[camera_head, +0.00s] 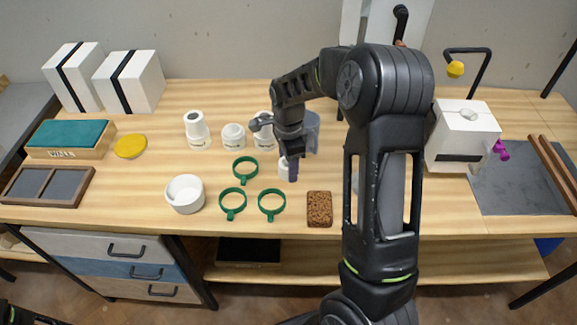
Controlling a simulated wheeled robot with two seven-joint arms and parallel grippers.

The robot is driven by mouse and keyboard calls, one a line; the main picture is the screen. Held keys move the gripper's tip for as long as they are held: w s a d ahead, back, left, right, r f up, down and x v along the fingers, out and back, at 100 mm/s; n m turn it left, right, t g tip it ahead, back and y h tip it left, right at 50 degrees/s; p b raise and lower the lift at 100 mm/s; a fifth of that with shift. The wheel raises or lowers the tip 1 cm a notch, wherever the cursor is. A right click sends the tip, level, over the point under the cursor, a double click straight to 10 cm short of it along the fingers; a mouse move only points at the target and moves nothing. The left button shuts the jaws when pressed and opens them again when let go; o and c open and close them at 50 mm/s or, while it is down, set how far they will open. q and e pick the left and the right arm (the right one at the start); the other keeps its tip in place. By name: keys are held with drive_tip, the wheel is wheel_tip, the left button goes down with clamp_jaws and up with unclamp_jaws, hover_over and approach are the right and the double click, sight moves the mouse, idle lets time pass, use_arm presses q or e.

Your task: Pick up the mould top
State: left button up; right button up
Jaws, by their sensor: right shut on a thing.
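My right gripper (288,170) reaches down over the middle of the table. It is shut on a small white piece (283,168), mostly hidden by the fingers. I cannot tell whether the piece touches the table. A white block (462,140) with a round opening on top and a dark band low on its front stands at the right. It looks like a plaster mould, but I cannot tell whether its top is a separate part. Two white blocks with black straps, (72,78) and (130,82), stand at the back left. My left gripper is out of view.
White cups (197,130) stand behind green rings (233,204). A white bowl (184,195), a brown sponge (319,209) and a yellow disc (130,146) lie around them. My right arm hides part of the table. A grey mat (520,190) lies at the right.

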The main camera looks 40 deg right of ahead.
wheel_tip(320, 180, up, 10)
drive_tip(key=shift+b, duration=0.45)
idle(0.6)
drive_tip(key=w+a+f+n, duration=0.1)
drive_tip(key=a+n, duration=0.4)
drive_tip(key=n, duration=0.2)
drive_tip(key=w+a+f+n, duration=0.1)
drive_tip(key=a+n, duration=0.5)
drive_tip(key=n, duration=0.1)
drive_tip(key=w+a+f+n, duration=0.1)
drive_tip(key=w+a+n, duration=0.1)
drive_tip(key=a+n, duration=0.4)
drive_tip(key=shift+a+f+n, duration=0.15)
drive_tip(key=shift+f+n, duration=0.15)
drive_tip(key=shift+n, duration=0.2)
